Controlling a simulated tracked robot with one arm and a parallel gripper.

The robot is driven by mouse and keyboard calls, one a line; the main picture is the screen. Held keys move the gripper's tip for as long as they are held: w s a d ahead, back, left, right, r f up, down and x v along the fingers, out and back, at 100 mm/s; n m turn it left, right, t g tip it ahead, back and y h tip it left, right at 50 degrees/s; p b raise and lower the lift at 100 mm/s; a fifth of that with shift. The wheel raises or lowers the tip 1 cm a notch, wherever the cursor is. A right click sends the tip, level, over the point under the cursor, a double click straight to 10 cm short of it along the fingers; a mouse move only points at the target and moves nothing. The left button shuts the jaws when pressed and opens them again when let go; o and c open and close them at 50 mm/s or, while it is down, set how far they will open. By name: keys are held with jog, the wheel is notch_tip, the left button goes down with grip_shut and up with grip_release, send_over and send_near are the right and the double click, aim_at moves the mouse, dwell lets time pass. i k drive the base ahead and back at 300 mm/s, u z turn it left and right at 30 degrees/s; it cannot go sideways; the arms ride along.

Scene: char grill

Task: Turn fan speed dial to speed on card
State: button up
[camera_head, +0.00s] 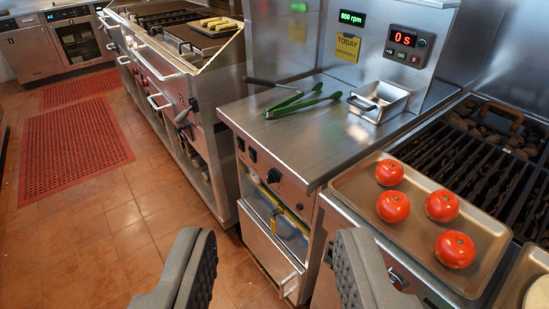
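My gripper (275,245) is open and empty at the bottom of the view, its two grey padded fingers wide apart. Between and beyond them is the steel cabinet front, with a round black knob (273,176) that looks like the fan speed dial. Its marks are too small to read. My fingers are apart from it. A yellow card (347,48) headed TODAY is on the steel back wall; its smaller line is too small to read. A green display (352,18) above the card reads 800 rpm.
Two black switches (247,149) sit left of the knob. A yellow pipe (285,212) and a lower door with a bar handle (288,283) are below. Green tongs (305,101) and a steel pan (379,101) lie on the counter. A tray (345,190) of several tomatoes is right.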

aim_at(272, 176)
jog(key=i, duration=0.9)
jog(key=u, duration=0.05)
